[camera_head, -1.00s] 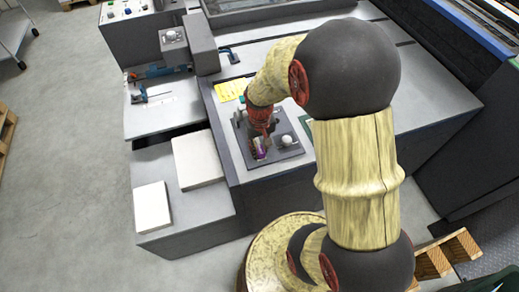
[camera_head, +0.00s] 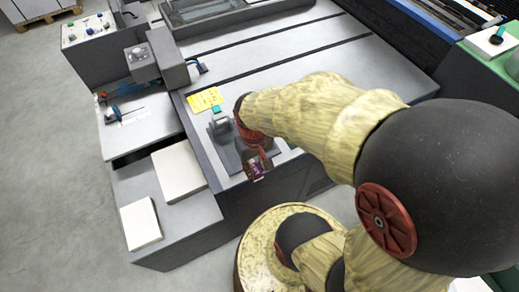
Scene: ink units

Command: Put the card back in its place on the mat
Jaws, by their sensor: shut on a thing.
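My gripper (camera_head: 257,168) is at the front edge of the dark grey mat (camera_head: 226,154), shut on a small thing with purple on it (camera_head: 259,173). It is too small and too covered by the fingers for me to be sure that it is the card. The mat lies on the grey machine top, and my arm hides its right part. A grey block-like thing (camera_head: 220,126) stands on the mat's left part. A small teal thing (camera_head: 215,109) is at the mat's far edge.
A yellow sheet (camera_head: 206,100) lies just behind the mat. Two white stacks (camera_head: 179,172) (camera_head: 140,223) lie on the lower shelf at the left. A blue-handled tool (camera_head: 112,113) lies on the side table. The machine top (camera_head: 290,60) behind is mostly clear.

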